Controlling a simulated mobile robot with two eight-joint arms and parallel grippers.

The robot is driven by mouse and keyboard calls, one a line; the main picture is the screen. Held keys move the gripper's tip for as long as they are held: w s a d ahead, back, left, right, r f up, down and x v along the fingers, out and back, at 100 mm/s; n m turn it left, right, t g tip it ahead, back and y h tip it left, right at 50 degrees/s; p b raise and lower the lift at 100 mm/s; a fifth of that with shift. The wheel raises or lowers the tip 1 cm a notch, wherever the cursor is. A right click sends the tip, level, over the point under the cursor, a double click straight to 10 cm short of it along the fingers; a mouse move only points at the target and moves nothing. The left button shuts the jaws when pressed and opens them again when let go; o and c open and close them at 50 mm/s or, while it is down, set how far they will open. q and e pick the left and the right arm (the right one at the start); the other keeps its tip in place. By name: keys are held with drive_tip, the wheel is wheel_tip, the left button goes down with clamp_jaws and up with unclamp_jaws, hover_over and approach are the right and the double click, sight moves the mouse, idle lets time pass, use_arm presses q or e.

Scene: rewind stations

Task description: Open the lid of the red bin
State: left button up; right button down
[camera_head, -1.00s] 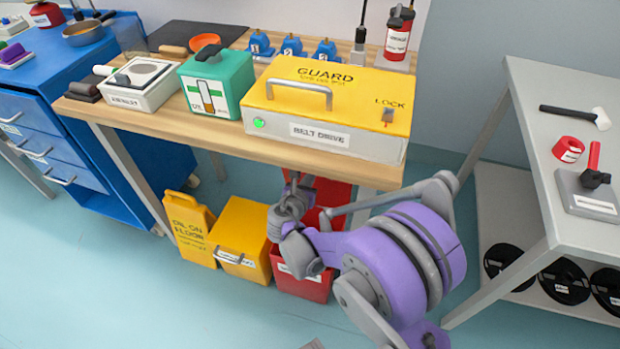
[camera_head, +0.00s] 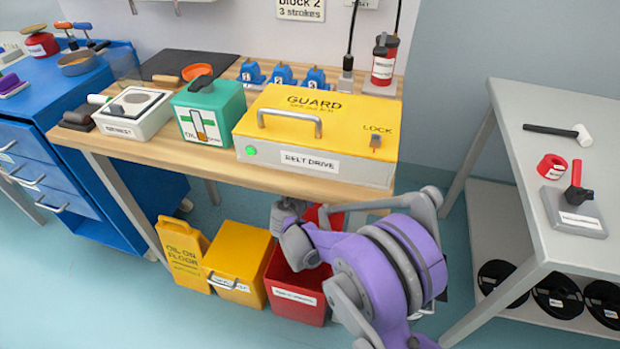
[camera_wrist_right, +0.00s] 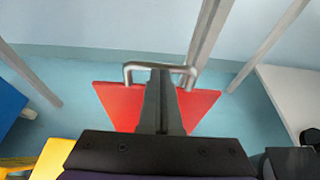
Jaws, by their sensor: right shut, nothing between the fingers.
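The red bin (camera_head: 296,303) stands on the floor under the front of the workbench, and its open inside shows. Its red lid (camera_head: 333,217) stands raised at the back, largely hidden behind my right arm. In the right wrist view the lid (camera_wrist_right: 115,103) fills the middle, with a grey metal handle (camera_wrist_right: 133,68) at its far edge. My right gripper (camera_wrist_right: 160,75) is shut and empty, its fingers overlapping the lid and the handle bar. I cannot tell whether they touch. In the head view its fingertips are hard to make out. My left gripper is not in view.
A yellow bin (camera_head: 240,255) stands directly left of the red bin, beside a yellow floor sign (camera_head: 182,255). The workbench (camera_head: 215,165) with the yellow guard (camera_head: 310,115) overhangs them. A grey table (camera_head: 510,150) stands at right. The floor in front is clear.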

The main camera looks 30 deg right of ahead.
drive_tip(key=s+a+r+p, duration=0.1)
drive_tip(key=s+a+p, duration=0.1)
drive_tip(key=s+a, duration=0.8)
drive_tip(key=shift+s+a+r, duration=0.15)
drive_tip(key=shift+a+r, duration=0.1)
drive_tip(key=shift+a, duration=0.75)
